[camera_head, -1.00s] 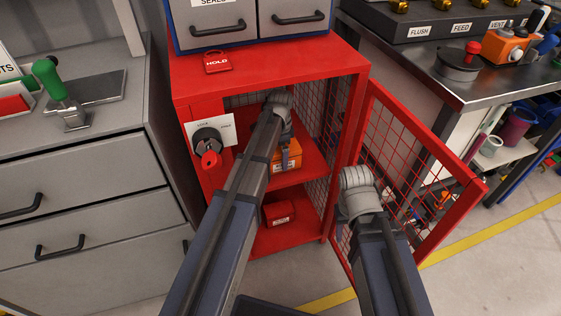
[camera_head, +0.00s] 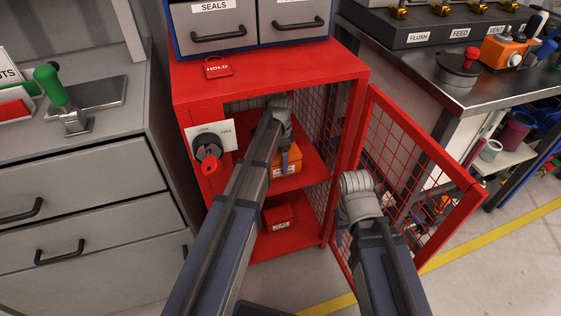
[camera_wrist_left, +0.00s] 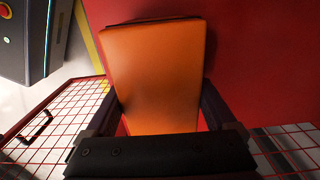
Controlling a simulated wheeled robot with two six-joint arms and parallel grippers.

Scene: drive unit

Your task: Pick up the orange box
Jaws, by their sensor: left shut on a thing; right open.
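The orange box (camera_head: 289,161) is on the upper shelf inside the open red cabinet (camera_head: 262,75). In the left wrist view the orange box (camera_wrist_left: 155,75) fills the middle, between the two dark fingers. My left gripper (camera_head: 287,158) reaches into the cabinet and is shut on the orange box, a finger on either side of it. My left forearm hides part of the box and shelf in the head view. My right gripper (camera_head: 345,235) is beside the open mesh door; it is open, its fingers mostly hidden by its arm.
The red mesh door (camera_head: 420,185) stands open to the right. A red box (camera_head: 280,217) is on the lower shelf. A key sits in the cabinet lock (camera_head: 207,150). A red HOLD tag (camera_head: 217,68) lies on top. Grey drawers (camera_head: 80,185) stand close on the left.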

